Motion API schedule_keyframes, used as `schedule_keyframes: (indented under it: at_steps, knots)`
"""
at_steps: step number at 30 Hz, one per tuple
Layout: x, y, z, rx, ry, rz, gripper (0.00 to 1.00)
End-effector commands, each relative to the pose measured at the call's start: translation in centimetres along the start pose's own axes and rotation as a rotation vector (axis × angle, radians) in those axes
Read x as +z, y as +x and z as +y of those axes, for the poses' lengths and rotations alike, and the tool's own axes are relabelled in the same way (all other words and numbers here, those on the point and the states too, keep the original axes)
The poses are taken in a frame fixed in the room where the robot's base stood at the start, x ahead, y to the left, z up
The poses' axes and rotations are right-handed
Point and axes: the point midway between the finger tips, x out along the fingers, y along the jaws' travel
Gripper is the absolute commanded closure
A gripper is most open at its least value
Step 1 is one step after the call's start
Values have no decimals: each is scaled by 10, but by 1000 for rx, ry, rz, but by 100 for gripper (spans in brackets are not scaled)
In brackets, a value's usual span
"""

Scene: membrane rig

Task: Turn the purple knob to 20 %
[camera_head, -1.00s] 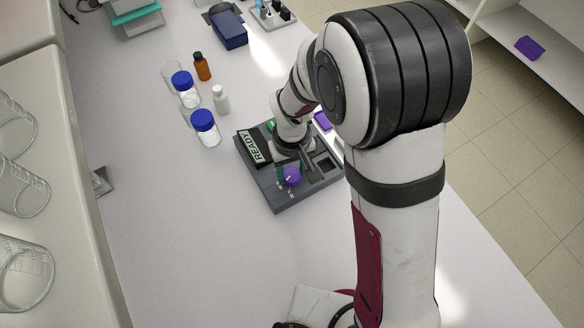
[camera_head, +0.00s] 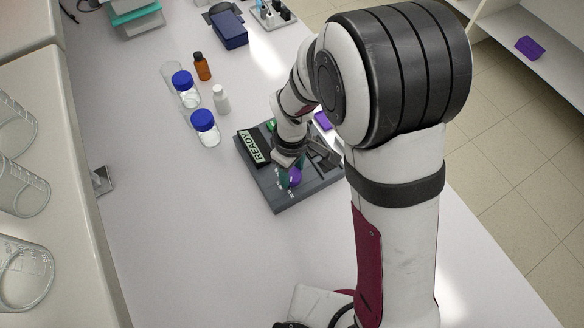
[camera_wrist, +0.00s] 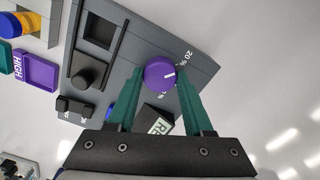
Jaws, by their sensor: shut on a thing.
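The purple knob (camera_wrist: 160,72) sits on the grey rig (camera_wrist: 205,68); it also shows in the head view (camera_head: 295,177). My gripper (camera_wrist: 161,78) has its two teal fingers on either side of the knob, shut on it. The knob's white pointer line points right in the wrist view, towards the right finger. A printed "20 %" label (camera_wrist: 187,57) lies up and right of the knob. Another percent mark below the knob is partly hidden. The READY display (camera_head: 253,147) stands on the rig, with its corner between the fingers in the wrist view.
Blue-capped bottles (camera_head: 205,128) stand left of the rig. The bench in front is clear.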

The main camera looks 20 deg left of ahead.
Motion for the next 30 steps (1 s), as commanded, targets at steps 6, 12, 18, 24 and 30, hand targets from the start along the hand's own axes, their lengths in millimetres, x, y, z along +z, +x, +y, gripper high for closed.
schedule_keyframes:
  at_steps: [6, 12, 18, 24, 30]
  knots:
    - [1, 0, 0, -1, -7, -3, 100]
    - [1, 0, 0, -1, -7, -3, 100]
    - [1, 0, 0, -1, -6, -2, 19]
    - [0, 0, 0, 0, -6, -1, 19]
    - [-1, -13, 1, 2, -5, 2, 19]
